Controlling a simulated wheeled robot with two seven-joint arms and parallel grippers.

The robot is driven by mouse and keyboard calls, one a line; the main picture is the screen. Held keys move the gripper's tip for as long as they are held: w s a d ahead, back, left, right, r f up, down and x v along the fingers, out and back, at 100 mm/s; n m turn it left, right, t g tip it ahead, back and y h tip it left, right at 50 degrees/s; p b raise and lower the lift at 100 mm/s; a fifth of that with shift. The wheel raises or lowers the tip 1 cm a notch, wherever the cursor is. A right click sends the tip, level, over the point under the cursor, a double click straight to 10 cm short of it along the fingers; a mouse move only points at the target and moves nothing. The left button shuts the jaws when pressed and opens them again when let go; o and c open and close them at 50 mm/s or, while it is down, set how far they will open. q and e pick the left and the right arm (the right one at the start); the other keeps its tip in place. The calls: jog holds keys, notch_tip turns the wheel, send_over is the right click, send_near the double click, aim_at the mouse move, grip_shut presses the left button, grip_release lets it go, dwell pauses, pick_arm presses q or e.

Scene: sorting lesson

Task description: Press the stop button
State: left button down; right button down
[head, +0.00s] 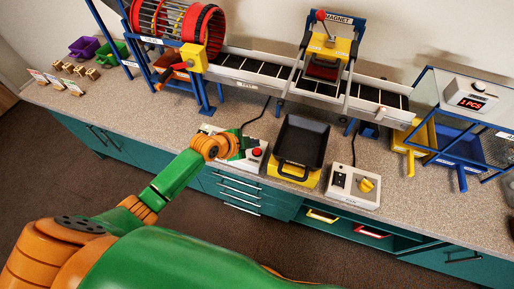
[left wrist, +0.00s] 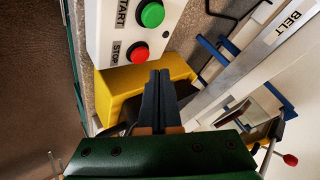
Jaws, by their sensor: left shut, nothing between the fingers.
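The white control box (left wrist: 110,30) has a green button (left wrist: 151,14) labelled START and a red stop button (left wrist: 137,52) labelled STOP. In the head view the red stop button (head: 257,152) shows on the right part of the box, with my left gripper (head: 242,137) over the box just left of it. In the left wrist view my left gripper (left wrist: 160,74) is shut and empty. Its fingertips appear just below and right of the red button; whether they touch it I cannot tell. My right gripper is not in view.
A black tray in a yellow frame (head: 302,141) stands just right of the box. A fan control box (head: 353,186) is further right. The belt (head: 262,72), red drum (head: 203,30) and magnet stand (head: 331,47) are behind. The counter's front edge is close.

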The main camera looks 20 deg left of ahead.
aim_at(254, 152)
pick_arm(q)
notch_tip(254, 152, up, 4)
jog(key=p, duration=0.3)
jog(key=shift+r, duration=0.1)
dwell(0.5)
